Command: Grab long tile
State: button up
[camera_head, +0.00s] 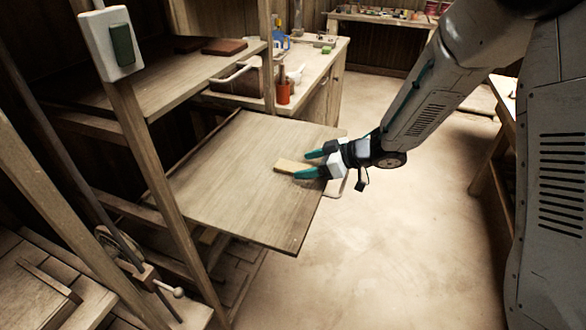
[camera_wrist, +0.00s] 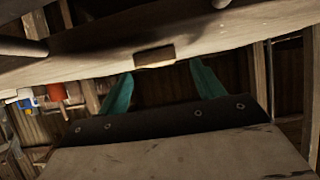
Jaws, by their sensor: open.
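The long tile (camera_head: 289,166) is a pale, flat wooden bar lying on the wooden board near its right edge. My gripper (camera_head: 308,164) is open, with its two teal fingers pointing left toward the tile and one on either side of its near end. In the wrist view, the tile's end (camera_wrist: 154,56) shows between and just beyond the tips of the open fingers (camera_wrist: 162,70). Whether a finger touches the tile cannot be told. My gripper's body hides part of the board's right edge.
The wooden board (camera_head: 225,185) is otherwise bare. A wooden post with a green switch (camera_head: 123,44) stands at its left. Open floor (camera_head: 400,240) lies to the right.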

aim_at(293, 168)
jog(key=x, duration=0.3)
jog(key=shift+d, duration=0.1)
jog(key=c, duration=1.1)
jog(key=shift+r, duration=0.15)
